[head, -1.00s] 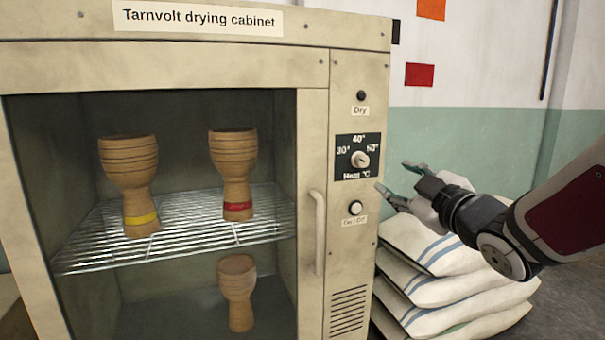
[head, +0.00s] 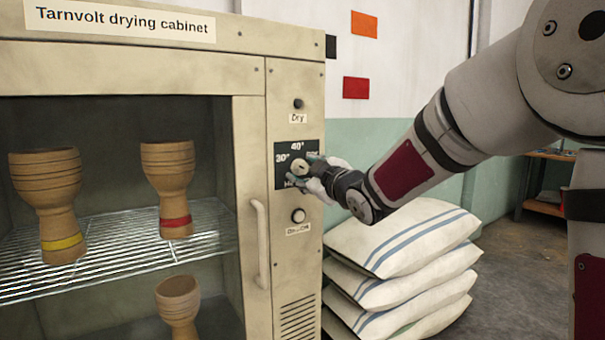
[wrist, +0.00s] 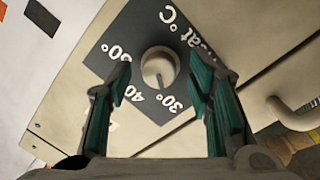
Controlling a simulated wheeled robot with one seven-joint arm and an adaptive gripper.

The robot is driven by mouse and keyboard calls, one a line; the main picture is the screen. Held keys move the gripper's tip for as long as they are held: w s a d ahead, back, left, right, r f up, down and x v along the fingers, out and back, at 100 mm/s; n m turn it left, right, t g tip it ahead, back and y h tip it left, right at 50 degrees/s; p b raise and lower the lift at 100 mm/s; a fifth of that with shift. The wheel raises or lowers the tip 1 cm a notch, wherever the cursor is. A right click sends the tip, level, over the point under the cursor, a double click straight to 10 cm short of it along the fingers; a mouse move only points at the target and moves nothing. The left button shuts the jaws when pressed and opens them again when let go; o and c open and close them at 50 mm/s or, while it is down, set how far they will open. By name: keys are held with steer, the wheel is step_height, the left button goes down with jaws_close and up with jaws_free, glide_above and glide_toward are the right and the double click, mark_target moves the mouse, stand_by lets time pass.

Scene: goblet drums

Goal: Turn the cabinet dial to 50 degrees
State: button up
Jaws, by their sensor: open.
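The dial is a pale round knob (head: 299,167) on a black plate (head: 282,178) marked 30°, 40° and 50°, on the front of the beige drying cabinet (head: 255,120). In the wrist view the knob (wrist: 158,66) appears upside down, and its small mark seems to point near the 30° label. My gripper (head: 312,172) is at the dial in the head view and partly covers the plate's right side. In the wrist view my gripper (wrist: 160,65) is open, with one finger on each side of the knob. I cannot tell whether either finger touches it.
A vertical handle (head: 260,243) is left of the dial column. A Dry knob or lamp (head: 298,103) is above, and an On/Off button (head: 298,215) is below. Stacked sacks (head: 400,260) stand at the right. Goblet drums (head: 168,185) are inside the cabinet.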

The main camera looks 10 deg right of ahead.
jaws_close()
